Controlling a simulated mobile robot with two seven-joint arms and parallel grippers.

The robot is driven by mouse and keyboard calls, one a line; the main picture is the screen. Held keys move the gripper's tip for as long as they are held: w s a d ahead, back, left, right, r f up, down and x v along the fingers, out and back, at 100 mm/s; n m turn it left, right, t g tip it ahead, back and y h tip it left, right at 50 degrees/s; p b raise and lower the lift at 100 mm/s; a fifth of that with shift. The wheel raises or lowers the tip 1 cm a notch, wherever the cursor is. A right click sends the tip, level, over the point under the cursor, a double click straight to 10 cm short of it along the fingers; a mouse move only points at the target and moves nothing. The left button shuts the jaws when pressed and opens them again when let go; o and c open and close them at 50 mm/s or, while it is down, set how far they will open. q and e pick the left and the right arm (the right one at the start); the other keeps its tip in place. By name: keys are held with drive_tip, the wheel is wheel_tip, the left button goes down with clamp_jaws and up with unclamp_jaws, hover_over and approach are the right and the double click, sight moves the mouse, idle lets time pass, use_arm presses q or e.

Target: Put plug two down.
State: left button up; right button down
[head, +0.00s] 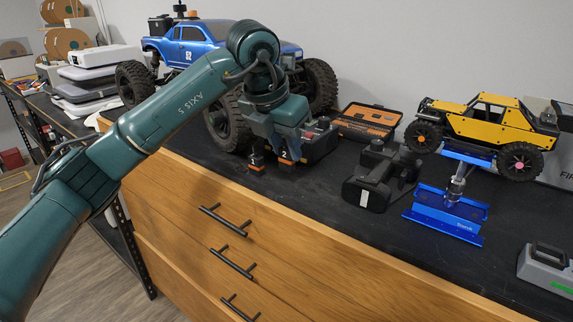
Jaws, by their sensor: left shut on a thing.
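My left gripper (286,143) reaches down over the black worktop from above and is shut on plug two (286,160). Plug two is a small black and orange piece marked with a white 2. Its lower end is at or just above the worktop; I cannot tell whether it touches. A similar black and orange plug (256,160) stands close to its left. The fingers partly hide the top of plug two. My right gripper is not in view.
A blue truck (190,42) stands behind my arm. A grey-black box (318,142) sits just behind plug two. To the right are an open orange-black case (366,120), a black drill-like tool (380,175) and a yellow crawler (489,122) on a blue stand (447,212).

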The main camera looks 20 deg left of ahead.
sight(284, 160)
use_arm(q)
wheel_tip(284, 160, down, 4)
drive_tip(key=shift+r, duration=0.1)
drive_tip(key=shift+f, duration=0.25)
drive_tip(key=o, duration=0.9)
drive_tip(key=shift+o, duration=0.2)
drive_tip(key=shift+r, duration=0.1)
drive_tip(key=shift+r, duration=0.2)
drive_tip(key=v, duration=1.1)
drive_tip(key=shift+r, duration=0.35)
